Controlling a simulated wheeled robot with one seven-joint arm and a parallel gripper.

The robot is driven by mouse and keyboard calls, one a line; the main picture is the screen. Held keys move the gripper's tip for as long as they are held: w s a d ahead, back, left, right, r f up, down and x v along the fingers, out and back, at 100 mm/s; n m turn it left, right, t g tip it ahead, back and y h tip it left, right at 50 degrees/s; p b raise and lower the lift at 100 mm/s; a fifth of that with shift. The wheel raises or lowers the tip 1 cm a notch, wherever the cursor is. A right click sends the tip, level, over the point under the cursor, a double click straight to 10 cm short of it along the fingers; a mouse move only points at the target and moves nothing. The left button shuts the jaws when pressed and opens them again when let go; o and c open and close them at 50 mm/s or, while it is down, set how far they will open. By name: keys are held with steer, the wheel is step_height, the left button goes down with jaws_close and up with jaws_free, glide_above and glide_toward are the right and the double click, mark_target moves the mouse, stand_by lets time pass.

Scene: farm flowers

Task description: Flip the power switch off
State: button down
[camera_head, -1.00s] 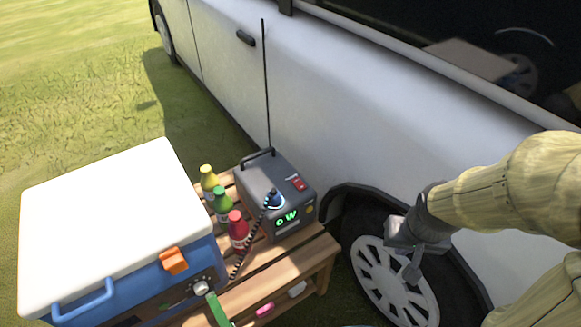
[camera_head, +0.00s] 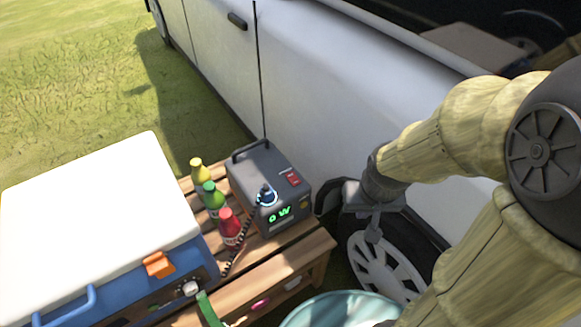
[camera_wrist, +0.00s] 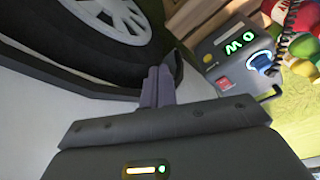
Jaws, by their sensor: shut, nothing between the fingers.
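A grey power box (camera_head: 268,186) with a top handle stands on the wooden table, beside the white car. Its red power switch (camera_head: 293,180) is on the top face near the right edge, and its green display reads "0 W". In the wrist view the red switch (camera_wrist: 224,84) shows right of my fingers. My gripper (camera_head: 373,236) is shut and empty, right of the box and apart from it, in front of the car wheel. Its shut fingers (camera_wrist: 157,86) also show in the wrist view. Which way the switch is tipped is unclear.
A blue cooler with a white lid (camera_head: 95,205) stands at the left. Yellow, green and red bottles (camera_head: 230,226) stand between it and the box. The car (camera_head: 330,90) closes off the far side. A pale blue round container (camera_head: 340,311) is at the bottom.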

steer(key=w+a+r+n+p, duration=0.4)
steer(key=w+a+n+p, duration=0.25)
steer(key=w+n, duration=0.5)
steer(key=r+n+g+p, duration=0.1)
steer(key=n+p, duration=0.4)
steer(key=n, duration=0.8)
glide_above(290, 175)
steer(key=s+d, duration=0.2)
steer(key=shift+w+a+y, duration=0.2)
steer(key=shift+a+y, duration=0.05)
steer(key=shift+y, duration=0.15)
steer(key=shift+f, duration=0.1)
steer(key=f+b, duration=0.1)
steer(key=f, duration=0.3)
steer(key=w+f+b, duration=0.1)
steer(key=f+b, duration=0.1)
steer(key=f, duration=0.3)
steer(key=a+f+b, duration=0.1)
steer(key=f, duration=0.3)
steer(key=shift+w+f, duration=0.2)
steer(key=shift+f, duration=0.15)
steer(key=shift+a+g, duration=0.1)
steer(key=shift+g, duration=0.2)
